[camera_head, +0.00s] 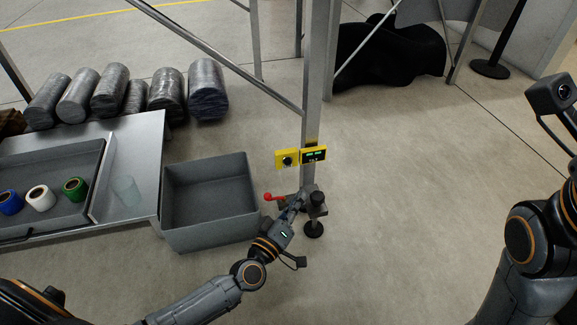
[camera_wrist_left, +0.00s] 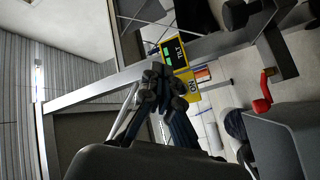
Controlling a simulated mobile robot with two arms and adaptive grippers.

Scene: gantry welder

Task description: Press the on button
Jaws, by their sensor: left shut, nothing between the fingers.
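A yellow control box (camera_head: 287,158) with a round black button or knob is fixed to a grey metal post. Beside it is a second yellow panel (camera_head: 314,154) with green marks. In the left wrist view a yellow box reads "ON" (camera_wrist_left: 192,87) and the panel next to it reads "TILT" (camera_wrist_left: 174,53). My left gripper (camera_head: 301,194) is shut and empty, below the yellow boxes near the post. Contact cannot be told. My right gripper is out of view.
A red-knobbed lever (camera_head: 270,197) sticks out left of the post (camera_head: 313,90), near my left wrist. An open grey bin (camera_head: 208,228) stands to the left, next to a metal table (camera_head: 138,160) with coloured rolls. Open floor lies right of the post.

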